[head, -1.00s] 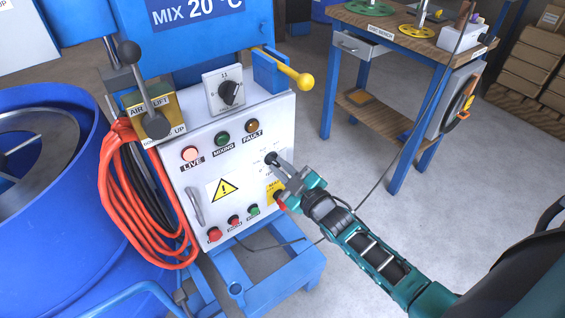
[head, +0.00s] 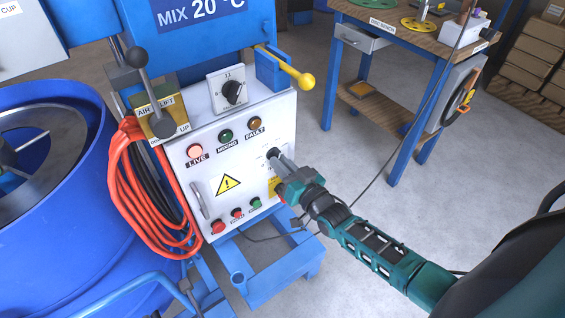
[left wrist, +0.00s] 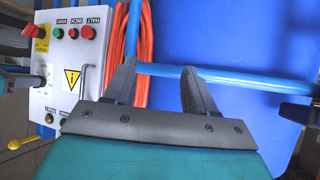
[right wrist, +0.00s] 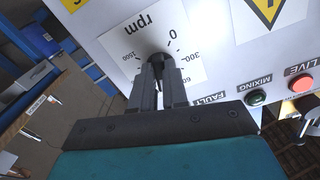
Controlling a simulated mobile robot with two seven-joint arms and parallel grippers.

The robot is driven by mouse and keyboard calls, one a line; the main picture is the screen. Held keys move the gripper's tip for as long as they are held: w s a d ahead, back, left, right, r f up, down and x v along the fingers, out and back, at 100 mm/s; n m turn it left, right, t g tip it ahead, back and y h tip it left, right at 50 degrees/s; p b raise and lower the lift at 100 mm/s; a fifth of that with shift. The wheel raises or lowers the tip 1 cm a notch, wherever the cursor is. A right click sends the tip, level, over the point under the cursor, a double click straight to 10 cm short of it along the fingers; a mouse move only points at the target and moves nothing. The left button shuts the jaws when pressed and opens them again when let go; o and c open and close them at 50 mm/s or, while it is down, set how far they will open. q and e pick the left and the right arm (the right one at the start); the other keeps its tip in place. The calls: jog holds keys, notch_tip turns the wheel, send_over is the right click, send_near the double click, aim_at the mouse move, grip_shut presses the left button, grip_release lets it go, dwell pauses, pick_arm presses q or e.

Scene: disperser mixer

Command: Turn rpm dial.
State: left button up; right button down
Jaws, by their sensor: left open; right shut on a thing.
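The rpm dial (head: 272,153) is a small black knob on the right part of the white control panel. In the right wrist view the dial (right wrist: 158,61) sits on a white scale plate (right wrist: 125,45) marked rpm, 0, 300 and 1500. My right gripper (head: 277,160) is shut on the dial, one finger on each side, and the fingers hide part of it. My left gripper (left wrist: 158,75) is open and empty. In the left wrist view it is in front of a blue rail and the blue vessel.
A blue vat (head: 60,200) stands at the far left. A workbench (head: 400,40) stands at the back right, with open floor before it.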

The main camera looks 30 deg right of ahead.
jog(key=shift+m, duration=1)
jog(key=c, duration=1.1)
grip_release()
jog(key=shift+c, duration=0.2)
jog(key=s+d+p, duration=0.1)
jog(key=s, duration=1.1)
jog(key=shift+s+d, duration=0.35)
jog(key=shift+s, duration=0.05)
jog(key=shift+a, duration=0.1)
